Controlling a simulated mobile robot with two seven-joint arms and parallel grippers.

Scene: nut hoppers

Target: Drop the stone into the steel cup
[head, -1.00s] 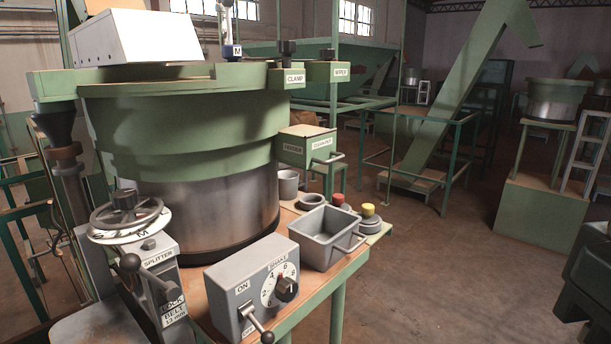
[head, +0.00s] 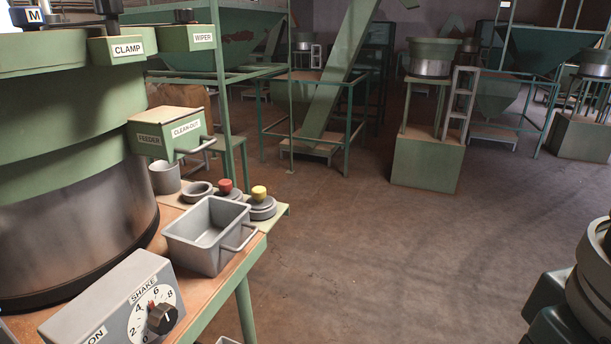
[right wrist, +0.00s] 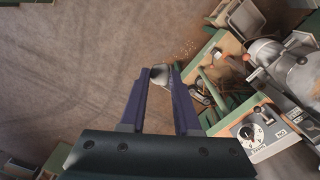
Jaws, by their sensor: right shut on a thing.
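My right gripper (right wrist: 160,84) shows in the right wrist view, its two purple fingers shut on a small, pale grey rounded thing, likely the stone (right wrist: 160,75). The stone sits between the fingertips, with bare floor behind it. In the head view a small grey upright cup (head: 165,177), likely the steel cup, stands on the bench beside the big green and steel bowl. Its inside cannot be made out. My right gripper is outside the head view. My left gripper is in neither view.
A grey tray (head: 208,238) with a handle sits at the bench edge, near a low ring (head: 197,191) and red (head: 225,186) and yellow (head: 259,192) knobs. The shake control box (head: 118,305) stands in front. Floor to the right is open.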

